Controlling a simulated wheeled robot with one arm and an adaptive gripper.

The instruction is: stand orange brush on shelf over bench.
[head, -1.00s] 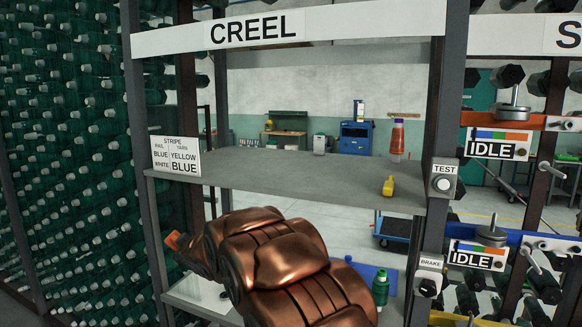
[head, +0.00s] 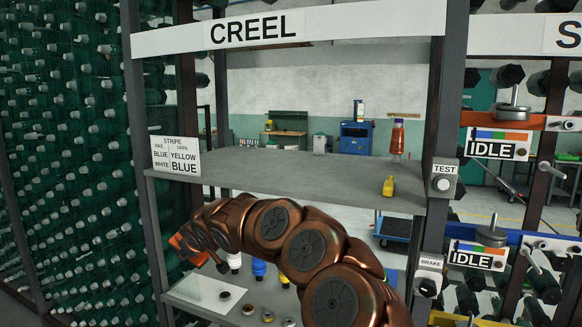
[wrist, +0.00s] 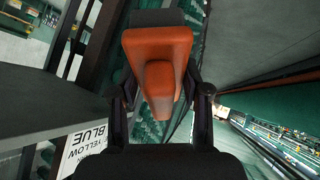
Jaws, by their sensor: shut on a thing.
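The orange brush (wrist: 158,65) is between the fingers of my gripper (wrist: 160,105) in the wrist view, which are shut on it. It has an orange body with a dark part at its far end. In the head view a bit of the orange brush (head: 190,250) shows by my gripper (head: 192,248), at the left, below the level of the shelf. The grey shelf (head: 290,182) over the bench spans the frame under the CREEL sign; its left and middle are bare. The bench (head: 205,292) below is partly hidden by my arm.
A stripe card (head: 176,156) is at the shelf's left end. Spools and small round parts sit on the bench. Frame posts flank the shelf.

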